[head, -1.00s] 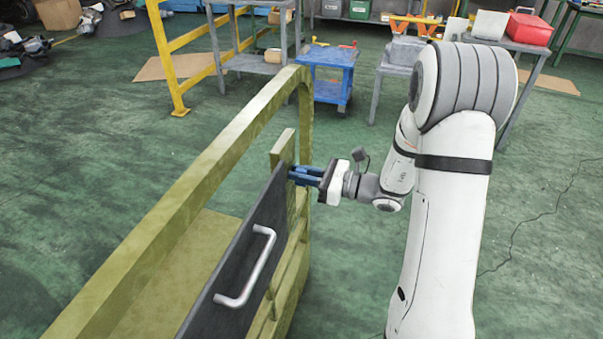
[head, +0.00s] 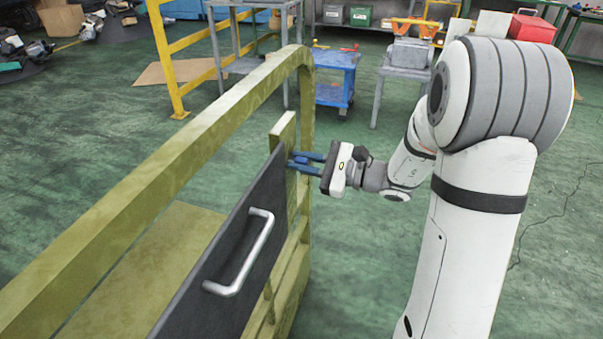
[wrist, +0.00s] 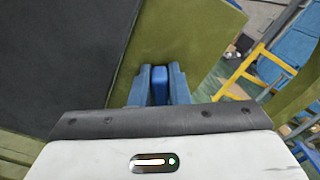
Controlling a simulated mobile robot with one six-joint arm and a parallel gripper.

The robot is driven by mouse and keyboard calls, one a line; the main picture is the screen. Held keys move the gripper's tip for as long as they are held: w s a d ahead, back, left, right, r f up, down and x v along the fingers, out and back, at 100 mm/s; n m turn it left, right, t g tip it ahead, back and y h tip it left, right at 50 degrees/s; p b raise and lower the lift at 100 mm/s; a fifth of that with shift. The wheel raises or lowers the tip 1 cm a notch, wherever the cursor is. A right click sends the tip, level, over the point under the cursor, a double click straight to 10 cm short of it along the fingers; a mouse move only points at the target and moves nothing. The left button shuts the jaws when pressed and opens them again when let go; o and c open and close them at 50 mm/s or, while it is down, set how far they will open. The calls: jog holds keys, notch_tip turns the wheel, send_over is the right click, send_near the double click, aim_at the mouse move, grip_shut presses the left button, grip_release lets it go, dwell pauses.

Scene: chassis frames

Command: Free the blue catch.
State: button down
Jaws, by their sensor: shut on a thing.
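The blue catch (wrist: 159,86) shows in the wrist view between the two blue fingers of my gripper (wrist: 159,94), against an olive post. In the head view my gripper (head: 306,163) reaches left to the far end of a dark panel (head: 225,262) with a silver handle (head: 243,254). My gripper is shut on the catch. The fingers hide much of the catch in the head view, and I cannot tell its exact position on its mount.
An olive frame (head: 165,155) with a thick top rail runs along the left, around the panel. A blue cart (head: 335,75), grey tables and a yellow rail (head: 170,65) stand behind. Green floor is open between the frame and my arm.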

jog(key=n+b, duration=0.2)
jog(key=f+n+b, duration=0.1)
jog(key=b, duration=0.2)
jog(key=shift+s+n, duration=0.15)
jog(key=shift+n, duration=0.25)
jog(key=n+b, duration=0.1)
jog(key=b, duration=0.1)
jog(key=n+b, duration=0.1)
jog(key=b, duration=0.1)
jog(key=n+b, duration=0.1)
jog(key=b, duration=0.1)
jog(key=shift+s+f+n, duration=0.1)
jog(key=shift+f+n, duration=0.15)
jog(key=shift+n, duration=0.05)
jog(key=n+b, duration=0.3)
jog(key=b, duration=0.2)
jog(key=shift+r+n+b, duration=0.1)
jog(key=shift+n+b, duration=0.6)
jog(key=shift+b, duration=0.55)
jog(key=shift+r, duration=0.1)
jog(key=c, duration=1.4)
grip_release()
jog(key=p+v, duration=0.1)
jog(key=v, duration=0.6)
jog(key=shift+s+d+p, duration=0.15)
jog(key=shift+d+p, duration=0.15)
jog(key=shift+p, duration=0.1)
